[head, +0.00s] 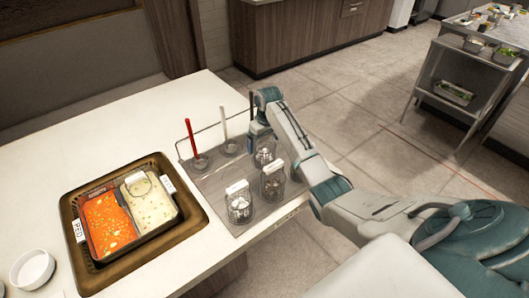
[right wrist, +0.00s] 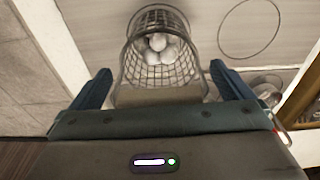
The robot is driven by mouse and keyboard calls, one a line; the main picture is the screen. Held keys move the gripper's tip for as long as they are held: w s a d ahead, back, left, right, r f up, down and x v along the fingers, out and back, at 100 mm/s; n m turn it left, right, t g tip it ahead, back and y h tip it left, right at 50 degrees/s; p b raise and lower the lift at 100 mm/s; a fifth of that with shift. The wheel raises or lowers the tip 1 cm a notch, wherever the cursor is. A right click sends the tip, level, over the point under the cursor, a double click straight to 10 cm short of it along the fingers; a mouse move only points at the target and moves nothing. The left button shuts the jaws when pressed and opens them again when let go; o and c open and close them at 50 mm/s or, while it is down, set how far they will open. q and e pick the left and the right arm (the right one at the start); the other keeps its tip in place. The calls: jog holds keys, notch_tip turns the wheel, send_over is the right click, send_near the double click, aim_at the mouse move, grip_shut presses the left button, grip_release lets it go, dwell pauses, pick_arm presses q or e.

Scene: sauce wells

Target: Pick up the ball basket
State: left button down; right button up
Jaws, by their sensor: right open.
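The ball basket, a round wire-mesh basket with several white balls inside, is in the right wrist view (right wrist: 160,52); it appears to be the basket (head: 265,155) beside my gripper in the head view. My right gripper (right wrist: 162,82) is open. Its two blue fingers stand on either side of the basket's near part, and I see no clear contact. In the head view my right gripper (head: 259,130) is at the far right of the grey mat (head: 212,188), partly hiding that basket. My left gripper is not in view.
Two more wire baskets with white tags, a middle one (head: 272,182) and a near one (head: 239,205), stand on the mat. A red-handled tool (head: 190,137) and a white-handled tool (head: 224,124) stand behind. A brown tray (head: 80,270) holds red and white sauce wells to the left.

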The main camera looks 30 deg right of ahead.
jog(key=shift+f, duration=0.1)
jog(key=shift+c, duration=1.1)
jog(key=c, duration=0.9)
notch_tip(320, 180, up, 9)
jog(key=shift+w+r+b, duration=0.1)
jog(key=shift+b, duration=0.9)
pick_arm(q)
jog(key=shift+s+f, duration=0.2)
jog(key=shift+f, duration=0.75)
pick_arm(e)
jog(key=shift+r, duration=0.5)
